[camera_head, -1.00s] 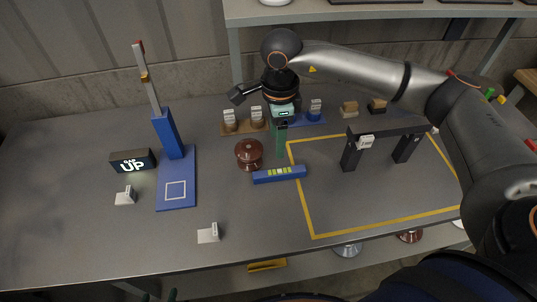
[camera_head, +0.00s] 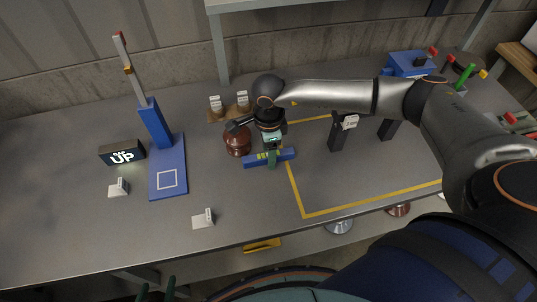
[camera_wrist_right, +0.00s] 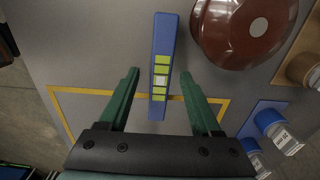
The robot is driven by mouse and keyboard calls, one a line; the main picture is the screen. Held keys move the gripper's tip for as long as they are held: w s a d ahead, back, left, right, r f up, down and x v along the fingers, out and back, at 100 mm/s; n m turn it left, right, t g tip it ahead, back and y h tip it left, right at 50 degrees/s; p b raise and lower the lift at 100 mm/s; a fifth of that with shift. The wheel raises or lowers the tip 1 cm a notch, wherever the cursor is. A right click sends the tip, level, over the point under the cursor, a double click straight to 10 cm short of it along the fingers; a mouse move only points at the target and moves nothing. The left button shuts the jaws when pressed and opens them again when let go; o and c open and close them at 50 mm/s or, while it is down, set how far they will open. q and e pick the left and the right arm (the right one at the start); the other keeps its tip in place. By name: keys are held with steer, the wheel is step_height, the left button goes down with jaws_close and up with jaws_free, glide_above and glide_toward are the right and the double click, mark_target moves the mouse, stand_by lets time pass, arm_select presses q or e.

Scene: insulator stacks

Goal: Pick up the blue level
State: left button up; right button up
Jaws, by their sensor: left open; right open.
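The blue level (camera_head: 287,154) lies on the grey table, right of and in front of the brown insulator disc (camera_head: 237,143). My right gripper (camera_head: 271,160) is over its middle and hides part of it. In the right wrist view the level (camera_wrist_right: 161,100), with yellow-green marks, runs lengthwise between the open green fingers of my right gripper (camera_wrist_right: 160,76). A gap shows on each side of it. My left gripper (camera_head: 157,289) shows only as green fingertips at the bottom edge of the head view; it is open and far from the level.
The brown disc also shows close to the level in the right wrist view (camera_wrist_right: 242,32). A blue stand (camera_head: 168,180) with a tilted post and a lit "UP" sign (camera_head: 122,153) are at left. A dark bracket (camera_head: 337,138) stands at right.

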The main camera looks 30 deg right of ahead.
steer(key=shift+f, duration=0.35)
steer(key=shift+c, duration=0.3)
jaws_close()
steer(key=shift+r, duration=0.1)
